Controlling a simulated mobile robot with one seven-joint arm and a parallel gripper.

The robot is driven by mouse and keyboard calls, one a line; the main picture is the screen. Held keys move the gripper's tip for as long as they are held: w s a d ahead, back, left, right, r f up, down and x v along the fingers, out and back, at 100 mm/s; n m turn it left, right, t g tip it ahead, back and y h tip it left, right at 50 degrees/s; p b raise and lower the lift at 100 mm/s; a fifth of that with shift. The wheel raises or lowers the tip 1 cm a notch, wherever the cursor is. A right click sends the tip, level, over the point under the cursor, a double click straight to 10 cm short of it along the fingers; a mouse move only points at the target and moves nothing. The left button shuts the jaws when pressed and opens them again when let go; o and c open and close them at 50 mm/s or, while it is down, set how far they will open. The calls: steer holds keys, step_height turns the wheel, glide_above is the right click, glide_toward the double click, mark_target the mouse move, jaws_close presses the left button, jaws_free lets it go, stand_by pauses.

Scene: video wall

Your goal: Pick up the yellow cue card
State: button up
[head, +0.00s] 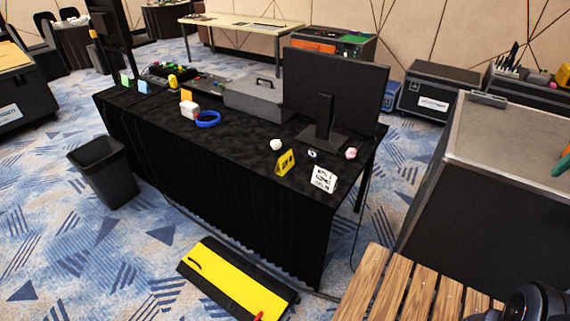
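The yellow cue card (285,162) is a small folded card with dark markings. It stands near the front edge of the black-draped table (240,150), toward its right end. A white card (324,179) with black markings stands to its right, with a gap between them. A small white object (276,144) lies just behind the yellow card. My gripper's fingers are not in view; only a dark rounded part of my arm shows at the bottom right corner.
A monitor (335,90) stands behind the cards, with a grey case (253,98) to its left. A blue ring (208,119) lies farther left. A wooden slatted surface (405,288), a large dark case (490,195) and a yellow-black floor ramp (235,283) are nearby.

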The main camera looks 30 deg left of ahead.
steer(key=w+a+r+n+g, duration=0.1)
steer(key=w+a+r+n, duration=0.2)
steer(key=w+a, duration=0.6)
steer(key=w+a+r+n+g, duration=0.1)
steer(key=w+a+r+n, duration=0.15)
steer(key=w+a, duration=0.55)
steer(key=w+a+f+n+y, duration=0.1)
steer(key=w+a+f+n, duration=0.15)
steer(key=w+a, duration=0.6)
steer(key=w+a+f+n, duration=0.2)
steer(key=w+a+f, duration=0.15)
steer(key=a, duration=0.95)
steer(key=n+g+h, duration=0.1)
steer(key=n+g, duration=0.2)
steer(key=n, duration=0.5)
glide_toward(285, 158)
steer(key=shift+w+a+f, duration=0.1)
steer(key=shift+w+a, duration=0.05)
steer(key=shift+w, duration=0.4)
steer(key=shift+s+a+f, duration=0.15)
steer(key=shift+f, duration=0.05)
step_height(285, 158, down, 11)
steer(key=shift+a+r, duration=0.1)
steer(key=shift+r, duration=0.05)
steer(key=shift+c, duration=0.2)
